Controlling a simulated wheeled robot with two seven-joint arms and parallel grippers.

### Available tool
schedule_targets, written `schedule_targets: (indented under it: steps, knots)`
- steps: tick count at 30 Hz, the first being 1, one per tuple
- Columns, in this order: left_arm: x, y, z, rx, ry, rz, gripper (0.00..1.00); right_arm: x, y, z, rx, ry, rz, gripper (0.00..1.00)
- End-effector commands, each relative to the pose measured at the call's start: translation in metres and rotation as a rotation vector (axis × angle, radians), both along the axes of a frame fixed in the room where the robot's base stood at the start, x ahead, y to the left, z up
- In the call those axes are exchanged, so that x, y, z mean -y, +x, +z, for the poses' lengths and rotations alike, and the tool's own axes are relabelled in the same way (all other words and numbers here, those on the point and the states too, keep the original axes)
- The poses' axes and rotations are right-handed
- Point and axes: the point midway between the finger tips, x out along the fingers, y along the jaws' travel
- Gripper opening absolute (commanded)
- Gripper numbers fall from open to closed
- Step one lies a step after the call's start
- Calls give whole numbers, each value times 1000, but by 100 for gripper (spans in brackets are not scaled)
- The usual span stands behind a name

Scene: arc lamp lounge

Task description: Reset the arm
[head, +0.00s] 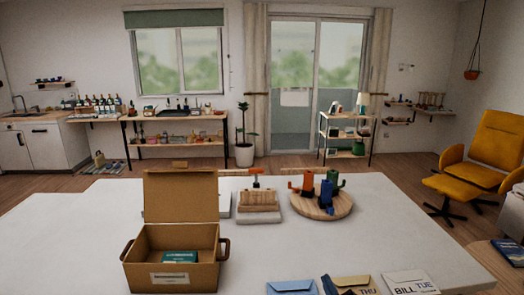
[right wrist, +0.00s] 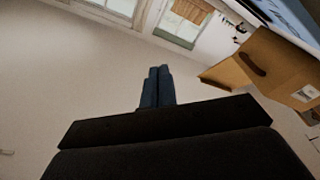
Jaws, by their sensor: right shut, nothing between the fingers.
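My right gripper (right wrist: 156,85) shows in the right wrist view, its two blue-grey fingers together with nothing between them. Its dark body fills the bottom of that view. It is clear of the brown box, which shows tilted at the right of that view (right wrist: 275,68). I cannot make out either gripper or arm in the head view. My left gripper is not in view.
On the white table (head: 90,225), the open brown box (head: 145,262) holds a teal packet (head: 180,257). A round wooden board (head: 300,208) bears orange, blue and green pieces. A blue envelope (head: 291,288) and paper marked BILL (head: 408,283) lie at the front.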

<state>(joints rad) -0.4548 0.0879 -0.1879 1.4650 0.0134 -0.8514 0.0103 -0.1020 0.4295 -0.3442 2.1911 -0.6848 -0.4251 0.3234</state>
Motion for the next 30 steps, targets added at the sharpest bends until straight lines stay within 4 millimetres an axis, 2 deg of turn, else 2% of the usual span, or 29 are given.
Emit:
schedule_targets:
  steps: [6,10,13,15,21,30]
  knots:
    - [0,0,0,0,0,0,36,35,-65,-73,-381,172,-242,0]
    - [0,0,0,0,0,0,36,45,-120,-117,-641,243,-342,0]
    - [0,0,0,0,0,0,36,47,-162,-143,-821,279,-388,0]
    - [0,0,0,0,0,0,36,47,-187,-155,-921,294,-407,0]
    - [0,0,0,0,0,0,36,42,-242,-175,-1130,321,-427,0]
    - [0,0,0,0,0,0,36,34,-299,-186,-1335,339,-422,0]
